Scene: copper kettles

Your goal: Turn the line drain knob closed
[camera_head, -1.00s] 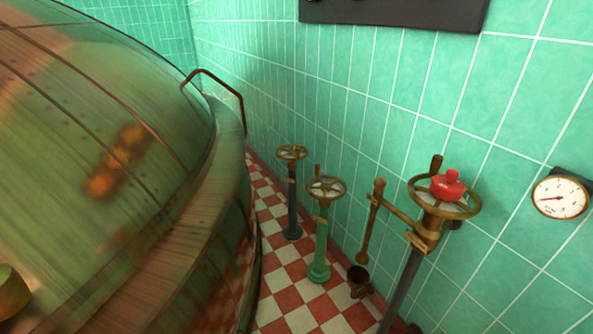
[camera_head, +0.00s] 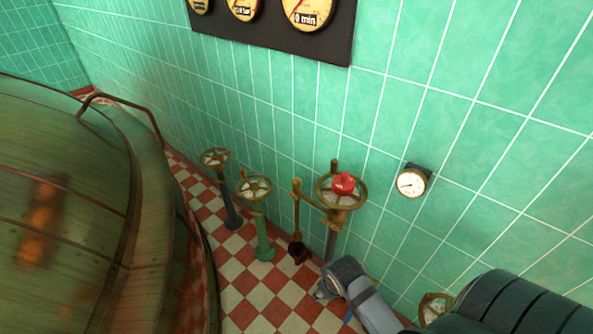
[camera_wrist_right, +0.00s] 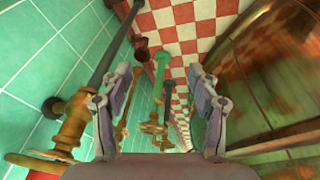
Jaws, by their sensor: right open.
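No label reads as the line drain, so I cannot tell which control it is. A red knob (camera_head: 343,184) sits on the hub of a brass handwheel (camera_head: 357,201) on a dark post by the tiled wall. My right gripper (camera_wrist_right: 158,88) is open and empty in the right wrist view, pointing down past the valves. That post's brass fitting (camera_wrist_right: 72,125) is left of its fingers, apart from them. In the head view my right arm (camera_head: 375,308) comes in from the lower right, below and right of the red knob. My left gripper is out of view.
A green valve post (camera_head: 262,235) and a dark valve post (camera_head: 228,200) stand left of the red knob. A large copper kettle (camera_head: 150,215) fills the left. A round gauge (camera_head: 412,182) hangs on the wall. Another handwheel (camera_head: 433,308) is partly hidden by my arm. Checkered floor lies between.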

